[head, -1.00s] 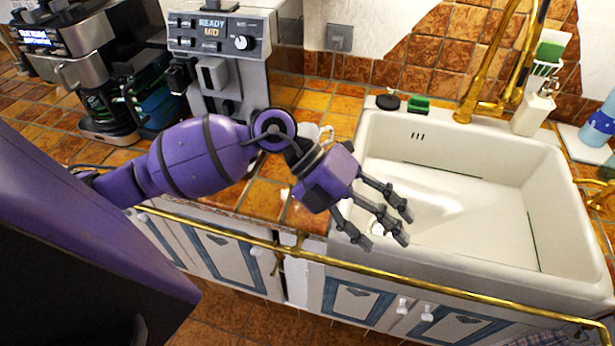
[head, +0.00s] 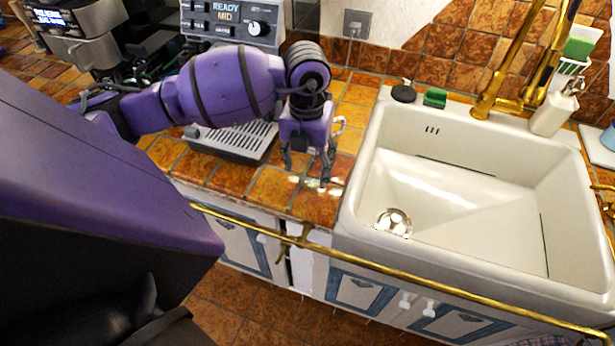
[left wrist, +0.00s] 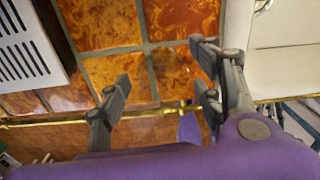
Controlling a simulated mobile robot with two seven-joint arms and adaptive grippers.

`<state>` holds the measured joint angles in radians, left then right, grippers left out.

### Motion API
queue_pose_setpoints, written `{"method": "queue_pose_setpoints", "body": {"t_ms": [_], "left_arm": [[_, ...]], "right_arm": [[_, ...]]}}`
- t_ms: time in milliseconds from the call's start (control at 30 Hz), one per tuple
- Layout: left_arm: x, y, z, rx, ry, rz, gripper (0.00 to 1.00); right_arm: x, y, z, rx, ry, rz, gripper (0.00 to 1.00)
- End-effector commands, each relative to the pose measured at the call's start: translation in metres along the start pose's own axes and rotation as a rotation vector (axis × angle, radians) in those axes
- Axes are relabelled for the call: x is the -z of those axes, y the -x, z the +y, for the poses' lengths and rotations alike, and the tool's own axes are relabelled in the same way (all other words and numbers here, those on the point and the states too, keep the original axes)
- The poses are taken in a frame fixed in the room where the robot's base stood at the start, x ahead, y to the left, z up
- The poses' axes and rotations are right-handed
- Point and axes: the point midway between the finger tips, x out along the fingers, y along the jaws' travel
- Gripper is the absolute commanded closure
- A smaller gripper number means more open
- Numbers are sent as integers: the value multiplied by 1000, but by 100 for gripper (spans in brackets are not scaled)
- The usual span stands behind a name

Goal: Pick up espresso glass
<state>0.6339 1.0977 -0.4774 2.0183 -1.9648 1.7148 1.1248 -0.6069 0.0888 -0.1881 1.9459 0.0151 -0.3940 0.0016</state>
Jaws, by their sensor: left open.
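My left gripper (head: 308,170) is open and points down over the tiled counter between the coffee machine and the sink. My right gripper is not in view.
The espresso machine (head: 235,22) with its slotted drip tray (head: 238,140) stands left of the gripper. A white sink (head: 470,190) lies to the right. A brass rail (head: 400,260) runs along the counter's front. A tap, soap bottle and green sponge stand behind the sink.

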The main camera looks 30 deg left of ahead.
Motion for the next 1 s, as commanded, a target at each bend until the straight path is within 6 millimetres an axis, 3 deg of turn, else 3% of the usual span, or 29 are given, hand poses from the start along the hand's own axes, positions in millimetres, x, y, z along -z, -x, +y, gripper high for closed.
{"method": "queue_pose_setpoints", "body": {"t_ms": [100, 333, 700, 1000], "left_arm": [[1, -11, 0, 0, 0, 2, 40], [1, -13, 0, 0, -1, 1, 40], [1, -12, 0, 0, -1, 1, 88], [0, -10, 0, 0, -1, 0, 90]], "right_arm": [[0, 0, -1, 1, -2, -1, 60], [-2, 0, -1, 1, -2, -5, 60], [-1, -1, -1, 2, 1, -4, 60], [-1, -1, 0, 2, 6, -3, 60]]}}
